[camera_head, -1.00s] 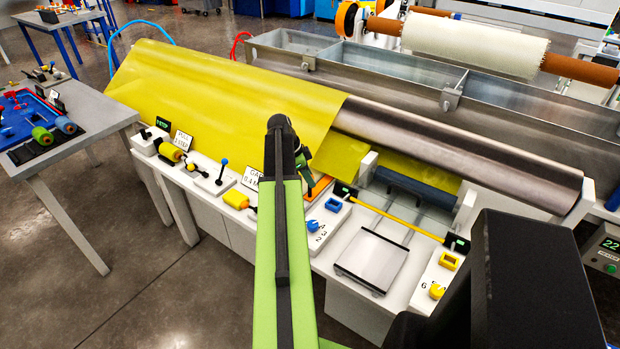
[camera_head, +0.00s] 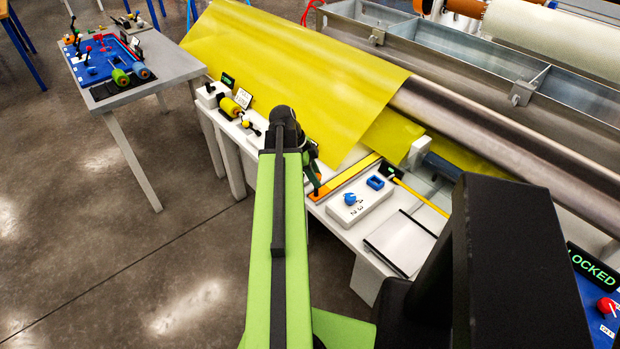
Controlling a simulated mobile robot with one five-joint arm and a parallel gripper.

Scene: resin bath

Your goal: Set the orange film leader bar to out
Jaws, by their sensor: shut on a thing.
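The orange film leader bar (camera_head: 347,178) lies slanted on the white bench top, just right of my arm, below the hanging yellow film (camera_head: 300,75). Its near end is at the bench's front edge. My gripper (camera_head: 314,182) is at this near end, shut on what appears to be the bar's small upright handle. My green arm partly hides the gripper, so the exact grip is hard to see.
Right of the bar is a white block with a blue knob (camera_head: 349,199) and a 4-3-2 scale. A yellow rod (camera_head: 422,195) and a pale tray (camera_head: 401,243) lie beyond it. A side table (camera_head: 150,78) stands left. Open floor (camera_head: 120,270) lies in front.

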